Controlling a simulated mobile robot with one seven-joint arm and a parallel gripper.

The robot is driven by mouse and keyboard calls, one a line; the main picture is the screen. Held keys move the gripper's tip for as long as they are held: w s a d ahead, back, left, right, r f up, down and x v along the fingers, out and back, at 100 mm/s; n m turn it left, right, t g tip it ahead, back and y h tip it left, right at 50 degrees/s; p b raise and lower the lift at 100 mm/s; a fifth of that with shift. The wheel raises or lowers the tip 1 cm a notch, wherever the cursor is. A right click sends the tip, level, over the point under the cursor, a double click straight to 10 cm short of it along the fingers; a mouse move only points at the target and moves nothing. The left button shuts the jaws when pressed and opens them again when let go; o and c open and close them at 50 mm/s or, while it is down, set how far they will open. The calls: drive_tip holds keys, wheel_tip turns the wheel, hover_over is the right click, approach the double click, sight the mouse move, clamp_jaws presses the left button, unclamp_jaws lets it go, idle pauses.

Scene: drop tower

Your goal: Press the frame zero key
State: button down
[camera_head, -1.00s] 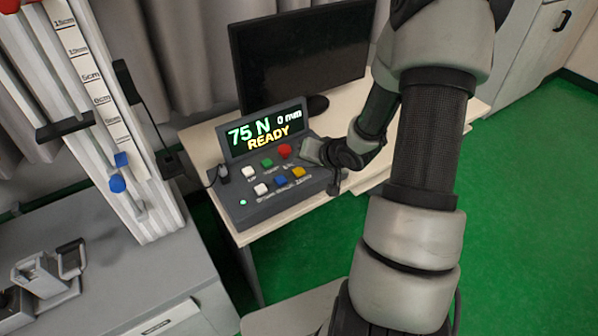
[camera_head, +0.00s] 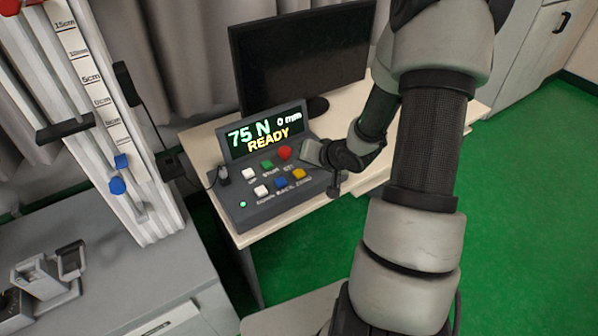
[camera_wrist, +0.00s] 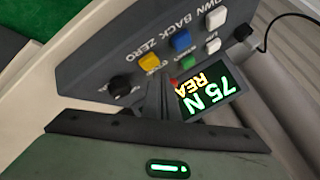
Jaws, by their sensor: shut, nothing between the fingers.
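The grey control console (camera_head: 240,210) stands on the light desk. Its yellow key (camera_head: 299,174), labelled ZERO, is at the right end of the front row. The yellow key also shows in the wrist view (camera_wrist: 149,62), just beyond my fingertips. My gripper (camera_head: 304,153) is over the right side of the console, beside the red key (camera_head: 284,153). In the wrist view my gripper (camera_wrist: 159,84) is shut and empty, its fingers partly covering the red key (camera_wrist: 173,83). I cannot tell whether the fingertips touch the console. The display (camera_head: 262,133) reads 75 N, 0 mm, READY.
A blue key (camera_head: 281,182) and white key (camera_head: 261,190) share the front row; green (camera_head: 267,164) and white (camera_head: 248,172) keys sit behind. A black knob (camera_wrist: 120,86) lies beside the yellow key. A dark monitor (camera_head: 305,60) stands behind.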

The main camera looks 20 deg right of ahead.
sight(302, 175)
drive_tip(key=shift+f, duration=0.15)
idle(0.7)
drive_tip(key=shift+f, duration=0.3)
drive_tip(key=shift+f+b, duration=0.4)
drive_tip(key=shift+f, duration=0.1)
idle(0.6)
drive_tip(key=shift+r, duration=0.1)
drive_tip(key=shift+r+p, duration=0.85)
drive_tip(key=shift+p, duration=0.25)
wheel_tip(302, 175, up, 5)
drive_tip(key=p, duration=0.5)
drive_tip(key=shift+r, duration=0.1)
